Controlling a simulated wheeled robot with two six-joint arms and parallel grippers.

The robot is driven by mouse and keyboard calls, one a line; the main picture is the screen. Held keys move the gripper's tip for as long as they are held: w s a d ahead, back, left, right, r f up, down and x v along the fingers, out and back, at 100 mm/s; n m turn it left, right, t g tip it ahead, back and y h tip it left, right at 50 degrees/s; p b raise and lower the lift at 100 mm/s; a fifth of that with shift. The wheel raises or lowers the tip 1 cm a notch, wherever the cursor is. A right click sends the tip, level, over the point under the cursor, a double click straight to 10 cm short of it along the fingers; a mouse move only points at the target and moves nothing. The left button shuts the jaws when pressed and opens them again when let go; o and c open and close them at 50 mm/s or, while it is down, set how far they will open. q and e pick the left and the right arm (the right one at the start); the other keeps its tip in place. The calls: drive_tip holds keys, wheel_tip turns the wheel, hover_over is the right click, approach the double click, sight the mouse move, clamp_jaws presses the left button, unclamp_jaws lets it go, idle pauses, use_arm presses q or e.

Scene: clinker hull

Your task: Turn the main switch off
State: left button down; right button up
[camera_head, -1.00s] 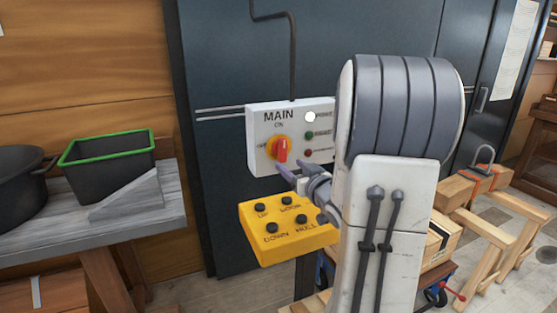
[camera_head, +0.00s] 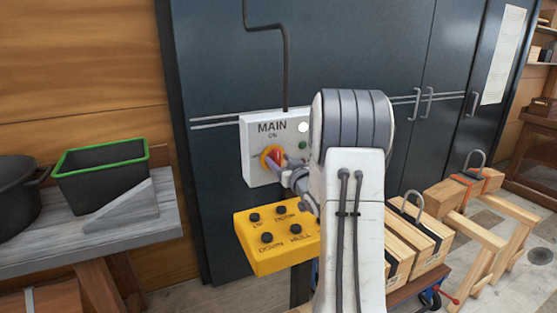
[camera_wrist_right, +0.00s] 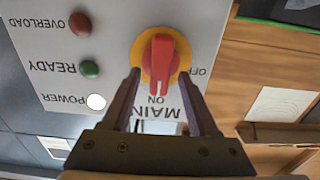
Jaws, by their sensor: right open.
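The main switch (camera_head: 265,157) is a red handle on a yellow ring, on the white MAIN panel (camera_head: 253,133). In the right wrist view, which is upside down, the red handle (camera_wrist_right: 161,58) lines up with the ON mark; OFF is at the ring's side. My right gripper (camera_head: 283,166) is at the switch and partly covers it in the head view. Its two fingers (camera_wrist_right: 158,74) are open, one on each side of the handle. Whether they touch it I cannot tell. My left gripper is not in view.
The white power lamp (camera_wrist_right: 96,102) is bright; the green ready lamp (camera_wrist_right: 90,68) and red overload lamp (camera_wrist_right: 80,24) look dim. A yellow button box (camera_head: 277,238) sits just below the panel. A green-rimmed black bin (camera_head: 102,176) stands on the bench at left.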

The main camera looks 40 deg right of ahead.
clamp_jaws()
drive_tip(key=shift+a+b, duration=0.15)
drive_tip(key=shift+b, duration=0.15)
drive_tip(key=shift+f+n+b, duration=0.15)
drive_tip(key=shift+n+b, duration=0.45)
drive_tip(key=shift+b, duration=0.05)
drive_tip(key=shift+w+a+f+n+b, duration=0.1)
drive_tip(key=shift+a+n+b, duration=0.05)
drive_tip(key=shift+n+b, duration=2.95)
drive_tip(key=shift+a+f+n+b, duration=0.2)
drive_tip(key=shift+n+b, duration=2.35)
drive_tip(key=shift+b, duration=1.1)
drive_tip(key=shift+w+a+f+n+b, duration=0.1)
drive_tip(key=shift+a+n+b, duration=0.05)
drive_tip(key=shift+n+b, duration=2.95)
drive_tip(key=shift+r+b, duration=0.1)
drive_tip(key=shift+b, duration=0.2)
